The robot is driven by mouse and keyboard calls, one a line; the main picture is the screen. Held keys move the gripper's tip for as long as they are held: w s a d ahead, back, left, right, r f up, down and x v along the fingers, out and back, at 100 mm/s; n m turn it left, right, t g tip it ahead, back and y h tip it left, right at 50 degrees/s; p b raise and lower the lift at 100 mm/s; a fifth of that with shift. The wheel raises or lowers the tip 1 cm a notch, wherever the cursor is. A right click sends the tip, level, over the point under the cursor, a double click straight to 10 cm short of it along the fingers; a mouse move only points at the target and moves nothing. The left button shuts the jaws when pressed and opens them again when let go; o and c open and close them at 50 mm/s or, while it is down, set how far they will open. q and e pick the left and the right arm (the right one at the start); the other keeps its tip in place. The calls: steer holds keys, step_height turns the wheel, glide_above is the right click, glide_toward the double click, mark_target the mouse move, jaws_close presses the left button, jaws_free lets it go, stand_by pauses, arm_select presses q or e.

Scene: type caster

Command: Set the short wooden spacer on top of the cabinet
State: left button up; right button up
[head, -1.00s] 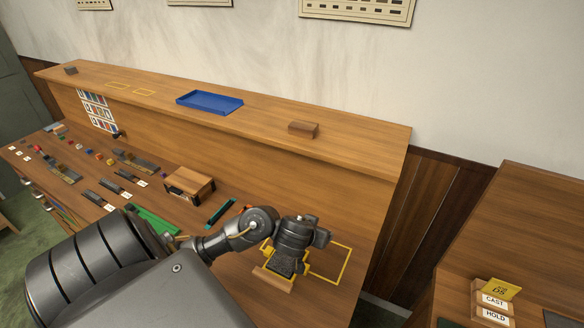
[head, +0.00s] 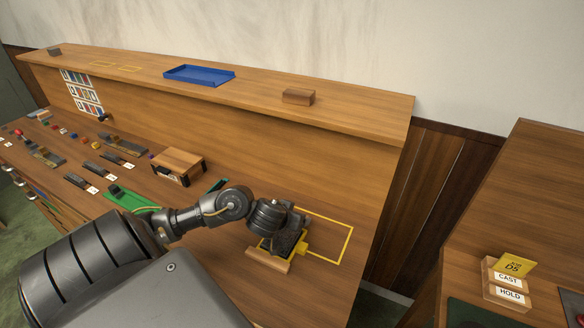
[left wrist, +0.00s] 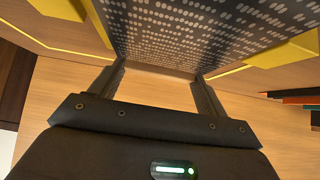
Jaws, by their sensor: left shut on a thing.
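A short brown wooden block (head: 298,97), which looks like the spacer, lies on the top ledge of the long wooden cabinet (head: 365,118). My left gripper (head: 287,246) is over the cabinet's lower desk, beside a yellow outline. In the left wrist view its fingers (left wrist: 158,92) are shut on a dark plate with rows of light dots (left wrist: 200,30). Yellow parts show beside the plate. A light wooden bar (head: 267,261) lies close in front of the gripper. The gripper's contact is partly hidden in the head view. My right gripper is not in view.
A blue tray (head: 199,76) and a small dark block (head: 54,52) are on the ledge, with clear room between tray and wooden block. A wooden box (head: 180,162) and several small parts stand on the desk. A separate bench (head: 535,185) is at the right.

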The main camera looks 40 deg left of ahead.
arm_select(q)
steer(key=shift+f, duration=0.15)
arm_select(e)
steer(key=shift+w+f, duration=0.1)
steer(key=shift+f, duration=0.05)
arm_select(q)
steer(key=shift+f, duration=0.1)
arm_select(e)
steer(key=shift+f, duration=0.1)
arm_select(q)
steer(key=shift+f, duration=0.15)
steer(key=o, duration=1)
steer(key=shift+o, duration=0.2)
